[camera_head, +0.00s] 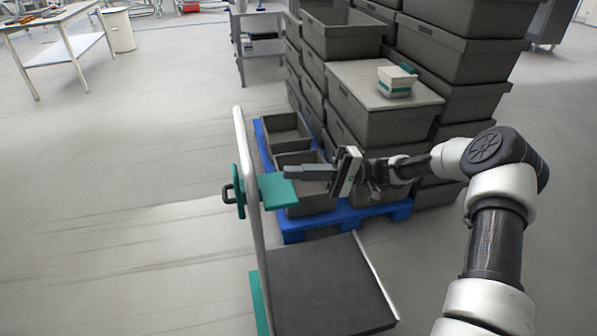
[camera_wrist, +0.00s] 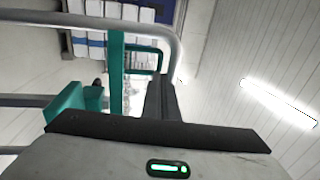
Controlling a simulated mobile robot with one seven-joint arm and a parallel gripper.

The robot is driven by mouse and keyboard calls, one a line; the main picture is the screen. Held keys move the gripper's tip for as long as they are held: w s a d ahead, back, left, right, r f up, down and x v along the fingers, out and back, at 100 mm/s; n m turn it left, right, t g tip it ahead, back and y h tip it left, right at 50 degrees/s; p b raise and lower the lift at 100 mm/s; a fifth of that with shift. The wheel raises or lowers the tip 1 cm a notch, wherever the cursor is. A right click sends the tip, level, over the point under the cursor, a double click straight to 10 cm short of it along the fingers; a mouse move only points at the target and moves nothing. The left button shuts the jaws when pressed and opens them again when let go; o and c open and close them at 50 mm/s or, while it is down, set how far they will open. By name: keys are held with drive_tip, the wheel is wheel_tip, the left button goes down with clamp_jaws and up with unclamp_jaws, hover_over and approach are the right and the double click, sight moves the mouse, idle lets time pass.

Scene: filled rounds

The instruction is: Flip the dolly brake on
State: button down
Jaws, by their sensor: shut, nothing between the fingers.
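The dolly has a black deck (camera_head: 325,285) with green edging and an upright pale grey tube handle (camera_head: 246,160). On the handle sits a green bracket with a flat green plate (camera_head: 277,191) sticking out to the right, and a black grip (camera_head: 228,193) on its left side. I cannot tell for certain which part is the brake. My gripper (camera_head: 287,172) is shut and empty, its fingertips just above or behind the green plate; contact is unclear. In the wrist view, the fingers (camera_wrist: 163,98) point toward the green parts (camera_wrist: 80,103) and the grey tube (camera_wrist: 90,22).
A small white-and-green tub (camera_head: 396,80) sits on one crate. A workbench (camera_head: 60,45) is at the far left. The floor left of the dolly is clear.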

sight(238, 190)
drive_tip(key=x, duration=1)
drive_tip(key=shift+s+a, duration=0.1)
drive_tip(key=shift+r, duration=0.1)
drive_tip(key=shift+s+a+r, duration=0.2)
drive_tip(key=shift+a, duration=0.5)
drive_tip(key=shift+d, duration=0.1)
